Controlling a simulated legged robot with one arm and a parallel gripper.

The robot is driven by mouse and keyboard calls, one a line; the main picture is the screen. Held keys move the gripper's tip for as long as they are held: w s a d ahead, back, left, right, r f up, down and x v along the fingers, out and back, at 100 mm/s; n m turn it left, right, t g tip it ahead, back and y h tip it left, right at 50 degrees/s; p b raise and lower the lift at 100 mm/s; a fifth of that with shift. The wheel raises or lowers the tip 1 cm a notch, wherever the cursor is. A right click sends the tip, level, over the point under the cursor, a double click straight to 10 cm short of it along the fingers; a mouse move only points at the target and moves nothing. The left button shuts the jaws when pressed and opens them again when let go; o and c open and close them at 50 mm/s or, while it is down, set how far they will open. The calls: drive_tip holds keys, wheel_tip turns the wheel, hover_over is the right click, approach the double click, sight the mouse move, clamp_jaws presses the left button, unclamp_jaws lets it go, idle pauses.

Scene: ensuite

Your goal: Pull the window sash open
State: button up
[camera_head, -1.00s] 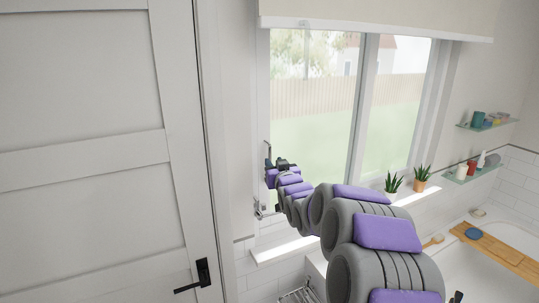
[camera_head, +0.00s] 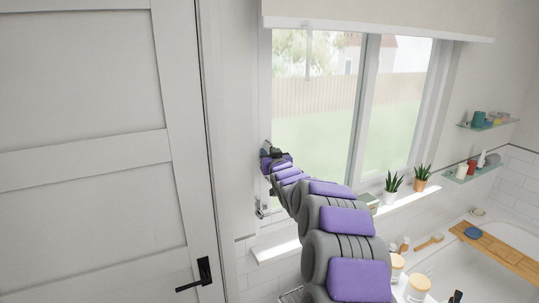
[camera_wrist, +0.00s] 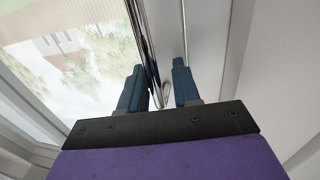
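The window sash (camera_head: 312,125) is the left pane of a white-framed window and looks shut. In the wrist view its glass (camera_wrist: 75,55) fills the left side. A slim chrome handle (camera_wrist: 143,40) runs down between the two blue fingers of my gripper (camera_wrist: 158,85). The fingers are apart, with the handle nearer the left finger; I cannot tell whether it touches.
A white door (camera_head: 90,150) with a black lever (camera_head: 195,276) stands at the left. Two potted plants (camera_head: 393,182) sit on the sill (camera_head: 410,196) right of my arm. A bathtub with a wooden tray (camera_head: 492,245) and glass shelves (camera_head: 473,172) are at the right. A blind (camera_head: 380,18) hangs above.

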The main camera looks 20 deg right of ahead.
drive_tip(key=shift+d, duration=0.3)
drive_tip(key=c, duration=0.5)
drive_tip(key=shift+a, duration=0.1)
clamp_jaws()
